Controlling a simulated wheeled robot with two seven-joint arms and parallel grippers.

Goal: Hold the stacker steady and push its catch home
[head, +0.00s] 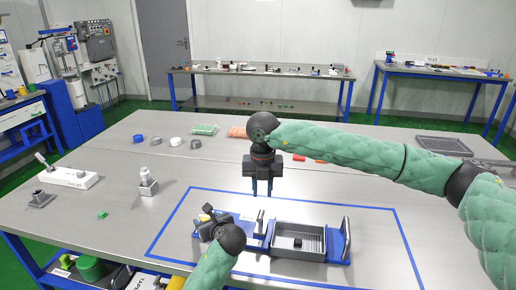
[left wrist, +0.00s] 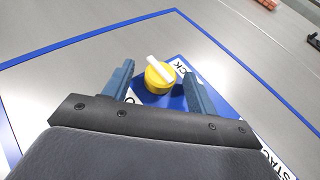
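The stacker is a blue unit on the table inside a blue taped rectangle, with a grey ribbed tray (head: 299,240) and an upright handle (head: 346,238) at its right end. In the left wrist view, a yellow round knob with a white bar (left wrist: 159,76), possibly the catch, sits on a blue plate (left wrist: 177,101) with partly hidden white lettering. My left gripper (head: 209,222) is at the stacker's left end; its fingers in the left wrist view (left wrist: 158,88) are apart on either side of the knob, with gaps. My right gripper (head: 262,181) points down, open and empty, behind the stacker.
A small black block (head: 298,243) lies in the tray. A white strip block (head: 68,177) and a grey-and-white fixture (head: 148,184) stand to the left. A dark tray (head: 443,145) lies at the far right. The taped area right of the stacker is clear.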

